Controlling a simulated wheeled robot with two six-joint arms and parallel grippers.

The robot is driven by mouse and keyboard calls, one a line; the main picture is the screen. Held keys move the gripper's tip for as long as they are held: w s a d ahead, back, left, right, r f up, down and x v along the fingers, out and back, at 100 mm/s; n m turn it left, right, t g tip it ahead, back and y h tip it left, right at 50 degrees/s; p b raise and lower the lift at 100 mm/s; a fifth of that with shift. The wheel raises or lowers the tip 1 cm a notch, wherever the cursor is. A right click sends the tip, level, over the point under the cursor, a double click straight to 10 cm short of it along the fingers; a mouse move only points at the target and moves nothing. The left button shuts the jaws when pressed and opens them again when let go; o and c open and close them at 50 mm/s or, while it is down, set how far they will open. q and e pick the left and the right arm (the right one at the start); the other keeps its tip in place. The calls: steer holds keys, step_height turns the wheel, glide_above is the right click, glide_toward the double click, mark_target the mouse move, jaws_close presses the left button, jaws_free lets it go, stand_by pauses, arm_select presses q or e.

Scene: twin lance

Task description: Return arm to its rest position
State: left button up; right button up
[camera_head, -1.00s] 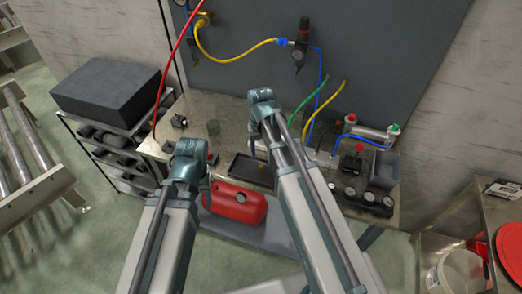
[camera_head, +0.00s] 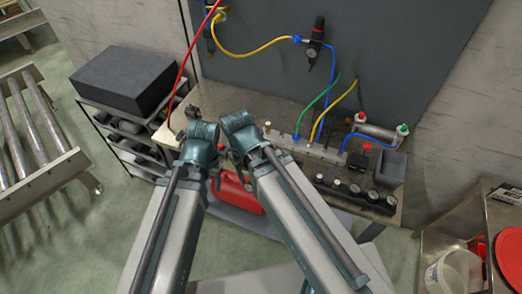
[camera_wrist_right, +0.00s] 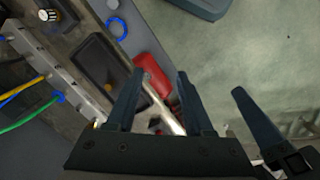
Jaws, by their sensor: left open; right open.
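My left arm comes in from the lower left in the head view, its grey-green wrist over the front left of the workbench. My left gripper (camera_head: 212,172) hangs under that wrist, mostly hidden by it. My right arm's wrist is close beside the left one, with almost no gap in the picture.
The workbench (camera_head: 245,103) carries a valve manifold (camera_head: 315,150) with coloured hoses, and several dark round knobs. A red canister (camera_head: 238,195) lies below. A dark tray (camera_wrist_right: 100,72) shows in the wrist view. A shelf with a black box (camera_head: 125,80) stands left.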

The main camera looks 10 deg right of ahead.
steer(key=shift+s+a, duration=0.25)
steer(key=shift+s, duration=0.3)
steer(key=shift+f, duration=0.15)
step_height(320, 180, down, 6)
steer(key=b, duration=0.6)
steer(key=shift+d+f, duration=0.1)
